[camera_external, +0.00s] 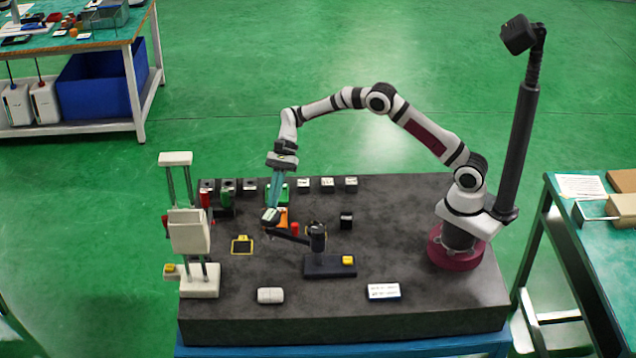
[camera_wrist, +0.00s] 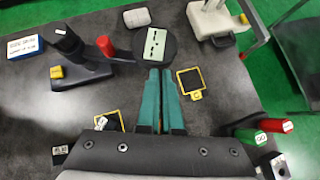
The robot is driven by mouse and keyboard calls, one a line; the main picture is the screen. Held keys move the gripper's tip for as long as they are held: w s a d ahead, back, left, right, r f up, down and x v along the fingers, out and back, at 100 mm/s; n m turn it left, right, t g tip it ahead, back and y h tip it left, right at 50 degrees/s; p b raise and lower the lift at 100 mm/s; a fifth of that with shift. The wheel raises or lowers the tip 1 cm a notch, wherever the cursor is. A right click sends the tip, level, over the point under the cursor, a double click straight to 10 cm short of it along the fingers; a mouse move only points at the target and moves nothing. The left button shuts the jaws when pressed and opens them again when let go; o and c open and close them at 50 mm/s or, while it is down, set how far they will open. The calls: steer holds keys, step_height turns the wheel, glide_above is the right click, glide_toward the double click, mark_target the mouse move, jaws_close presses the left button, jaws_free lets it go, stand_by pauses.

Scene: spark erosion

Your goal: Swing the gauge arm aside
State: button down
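The gauge (camera_external: 317,240) stands on a dark base with a yellow button. Its dark arm (camera_external: 290,236) reaches left from the post. In the wrist view the gauge post (camera_wrist: 66,42) is at upper left, with a red cylinder (camera_wrist: 105,46) beside it. A round black head with a pale green marked face (camera_wrist: 155,44) lies just beyond my fingertips. My gripper (camera_external: 272,212) points down at this end of the arm. Its two teal fingers (camera_wrist: 162,72) are close together with a narrow gap. I cannot tell whether they touch the head or grip anything.
A white column stand (camera_external: 189,235) is at the left. Yellow-framed dark squares (camera_wrist: 190,83) lie beside the fingers. Green and red cylinders (camera_wrist: 262,133) stand at lower right in the wrist view. A white block (camera_external: 270,295) and label (camera_external: 383,291) lie at the front. The right foreground is mostly clear.

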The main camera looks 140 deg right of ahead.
steer(key=shift+w, duration=0.15)
steer(key=s+d+f+v, duration=0.2)
steer(key=v, duration=1.1)
steer(key=w+a+r+n+g, duration=0.2)
steer(key=w+a+n, duration=0.2)
steer(key=a, duration=0.5)
steer(key=w+a+r+n+g+y, duration=0.1)
steer(key=w+a+r+n, duration=0.25)
steer(key=a, duration=0.65)
steer(key=w+a+r+n+g, duration=0.2)
steer(key=w+a+n, duration=0.15)
steer(key=a, duration=0.55)
steer(key=s+a+n+g, duration=0.1)
steer(key=s+a+n, duration=0.25)
steer(key=a, duration=0.45)
steer(key=s+a+n+g, duration=0.2)
steer(key=s+a+n, duration=0.15)
steer(key=a, duration=0.45)
steer(key=s+a+f+n+h, duration=0.1)
steer(key=s+a+f+n, duration=0.2)
steer(key=s, duration=0.3)
steer(key=s+a+f+n+h, duration=0.1)
steer(key=s+a+f+n, duration=0.2)
steer(key=s, duration=0.3)
steer(key=shift+a+n+h, duration=0.4)
steer(key=shift+a+n, duration=0.05)
steer(key=shift+n, duration=0.45)
